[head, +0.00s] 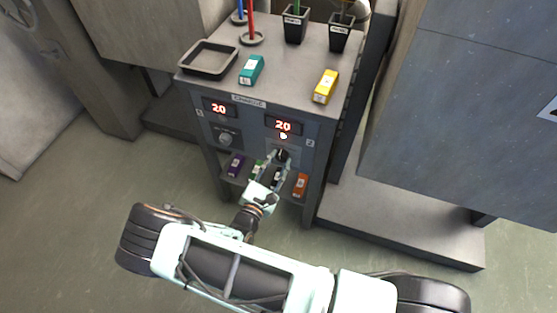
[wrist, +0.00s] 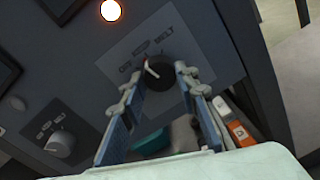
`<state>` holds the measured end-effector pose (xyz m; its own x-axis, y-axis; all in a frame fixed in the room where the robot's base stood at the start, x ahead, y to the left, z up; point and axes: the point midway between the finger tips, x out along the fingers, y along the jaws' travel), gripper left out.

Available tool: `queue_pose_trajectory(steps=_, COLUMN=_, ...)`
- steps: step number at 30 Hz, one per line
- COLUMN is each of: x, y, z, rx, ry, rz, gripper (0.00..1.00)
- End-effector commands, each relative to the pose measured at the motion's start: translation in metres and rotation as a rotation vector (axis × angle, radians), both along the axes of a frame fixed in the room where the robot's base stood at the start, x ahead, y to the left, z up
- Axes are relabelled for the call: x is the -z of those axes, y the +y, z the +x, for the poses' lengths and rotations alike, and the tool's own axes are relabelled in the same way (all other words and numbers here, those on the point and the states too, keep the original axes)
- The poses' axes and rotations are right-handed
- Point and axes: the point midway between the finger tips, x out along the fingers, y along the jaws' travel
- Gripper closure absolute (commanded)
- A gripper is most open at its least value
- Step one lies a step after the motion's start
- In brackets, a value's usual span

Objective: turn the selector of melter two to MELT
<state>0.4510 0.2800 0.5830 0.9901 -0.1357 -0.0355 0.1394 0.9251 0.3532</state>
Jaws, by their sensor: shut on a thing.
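Melter two's selector is a dark round knob (wrist: 164,74) on the grey front panel, below the right display. The wrist view shows labels around it, OFF at left and MELT at upper right, with a middle label too small to read. The knob's white mark lies on its left side, nearer OFF and the middle label than MELT. My gripper (wrist: 163,88) is shut on the knob, one finger on each side. In the head view my gripper (head: 271,167) reaches the panel from the front and partly hides the knob (head: 283,155).
Melter one's knob (head: 225,139) is to the left. Both displays read 20, and a round lamp (wrist: 110,10) glows above melter two's knob. Colored boxes, including an orange one (head: 300,185), sit on the shelf below. A tray (head: 209,59) and teal and yellow boxes lie on top.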

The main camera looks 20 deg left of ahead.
Motion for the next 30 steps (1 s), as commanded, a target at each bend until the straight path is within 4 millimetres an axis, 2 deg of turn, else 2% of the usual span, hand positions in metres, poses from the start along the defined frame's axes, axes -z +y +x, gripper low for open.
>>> queue_pose_trajectory(steps=21, x=-0.0033, y=0.0012, z=-0.0006, rx=-0.001, ry=-0.051, rz=0.672, gripper=0.96)
queue_pose_trajectory(steps=30, x=-0.0028, y=0.001, z=-0.0008, rx=-0.001, ry=-0.066, rz=0.889, gripper=0.96)
